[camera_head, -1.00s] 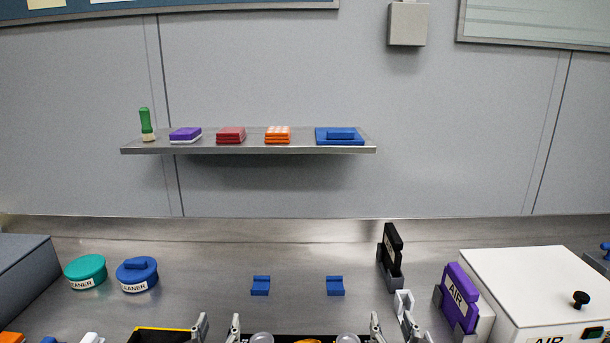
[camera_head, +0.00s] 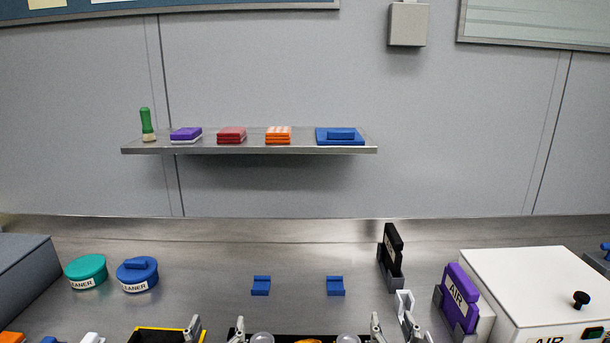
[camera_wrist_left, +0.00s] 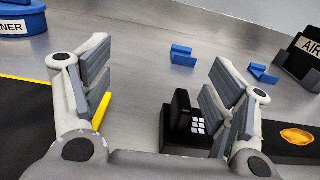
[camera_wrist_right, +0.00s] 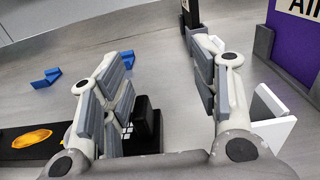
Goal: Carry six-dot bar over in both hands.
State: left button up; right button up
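A black bar with an orange oval (camera_head: 307,341) lies at the bottom edge of the head view, mostly cut off. I take it as the six-dot bar. A black upright block with white squares (camera_wrist_left: 182,118) stands at its left side in the left wrist view, and a similar block (camera_wrist_right: 146,118) shows in the right wrist view. My left gripper (camera_wrist_left: 152,90) is open, with its block between the fingers, nearer the right one. My right gripper (camera_wrist_right: 165,85) is open, with its block close to the left finger. Neither visibly grips; contact cannot be told.
Two blue brackets (camera_head: 261,286) (camera_head: 335,286) sit on the bare steel bench behind. A yellow-edged black tray (camera_head: 165,331) is left. A white bracket (camera_head: 403,300), a black holder (camera_head: 392,262) and a purple AIR piece (camera_head: 459,298) stand right. Two round cleaner tins (camera_head: 86,271) (camera_head: 137,275) are far left.

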pick_arm(q)
jog(key=shift+f, duration=0.1)
pick_arm(e)
jog(key=shift+o, duration=0.7)
jog(key=shift+f, duration=0.15)
jog(key=o, duration=0.4)
pick_arm(q)
jog(key=o, duration=0.4)
pick_arm(e)
jog(key=shift+o, duration=0.2)
jog(key=shift+d, duration=0.1)
